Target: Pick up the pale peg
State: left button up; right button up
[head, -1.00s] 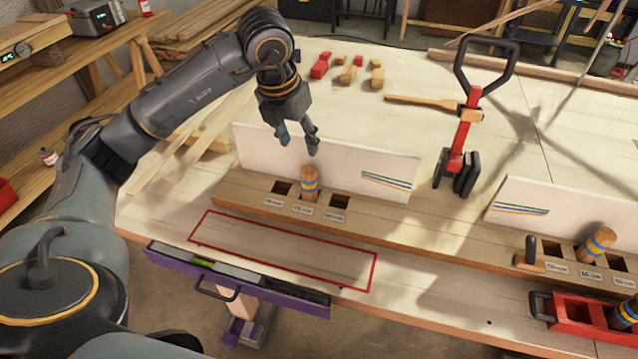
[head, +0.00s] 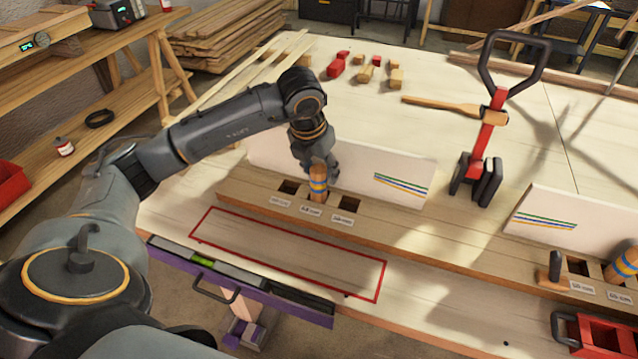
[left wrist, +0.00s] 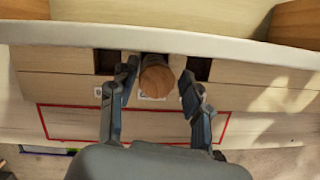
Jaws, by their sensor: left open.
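A pale wooden peg (head: 318,188) with blue and yellow bands stands upright in the middle hole of the left wooden rack (head: 240,195). In the left wrist view the peg's round top (left wrist: 156,80) shows between the two fingers. My left gripper (head: 322,167) is open over the peg's top, one finger on each side of it. In the left wrist view the left gripper (left wrist: 158,76) shows gaps between both fingers and the peg. The peg's lower end is hidden in its hole. My right gripper is not in view.
A white upright board (head: 405,183) stands close behind the rack. Empty holes flank the peg. A red outline (head: 290,262) marks bare tabletop in front. A similar banded peg (head: 622,266) stands in another rack at right.

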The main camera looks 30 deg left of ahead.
aim_at(321, 182)
pick_arm(q)
jog(key=p+x, duration=0.2)
jog(key=x, duration=0.2)
jog(key=shift+a+f, duration=0.15)
jog(key=shift+f, duration=0.5)
jog(key=c, duration=1)
